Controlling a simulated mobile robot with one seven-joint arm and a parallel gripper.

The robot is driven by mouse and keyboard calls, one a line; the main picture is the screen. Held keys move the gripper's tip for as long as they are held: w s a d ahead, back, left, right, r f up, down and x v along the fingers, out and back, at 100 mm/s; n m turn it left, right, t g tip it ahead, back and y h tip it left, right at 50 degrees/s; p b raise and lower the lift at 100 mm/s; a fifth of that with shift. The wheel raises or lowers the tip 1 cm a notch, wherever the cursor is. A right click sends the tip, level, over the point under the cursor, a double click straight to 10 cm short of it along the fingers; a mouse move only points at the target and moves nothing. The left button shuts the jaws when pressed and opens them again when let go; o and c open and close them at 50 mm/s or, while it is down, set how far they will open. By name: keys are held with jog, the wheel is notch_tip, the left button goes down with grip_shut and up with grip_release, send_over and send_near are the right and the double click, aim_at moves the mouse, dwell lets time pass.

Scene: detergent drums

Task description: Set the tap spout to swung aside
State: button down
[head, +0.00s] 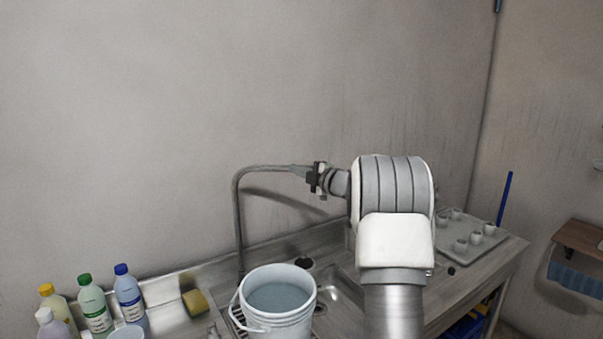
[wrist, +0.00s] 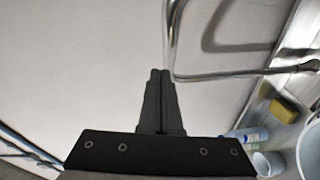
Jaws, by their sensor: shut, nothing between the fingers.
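The tap spout (head: 238,215) is a thin grey pipe in the head view. It rises from the back of the sink and bends right, its upper arm running along the wall toward my gripper (head: 306,172). In the wrist view the spout (wrist: 230,76) bends just right of my gripper's fingertips (wrist: 160,72). The fingers are shut with nothing between them. I cannot tell whether they touch the pipe. In the head view the spout's far end is hard to make out against my gripper.
A white bucket (head: 277,325) of water stands at the sink (head: 345,289). Several bottles (head: 129,293) and a yellow sponge (head: 195,303) are at the left. A grey tray (head: 485,243) with several cups is at the right. The wall is close behind the spout.

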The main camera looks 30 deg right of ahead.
jog(key=s+d+b, duration=0.1)
jog(key=s+d, duration=0.5)
jog(key=s, duration=0.1)
jog(key=shift+s+d+r+b, duration=0.3)
jog(key=shift+b, duration=0.1)
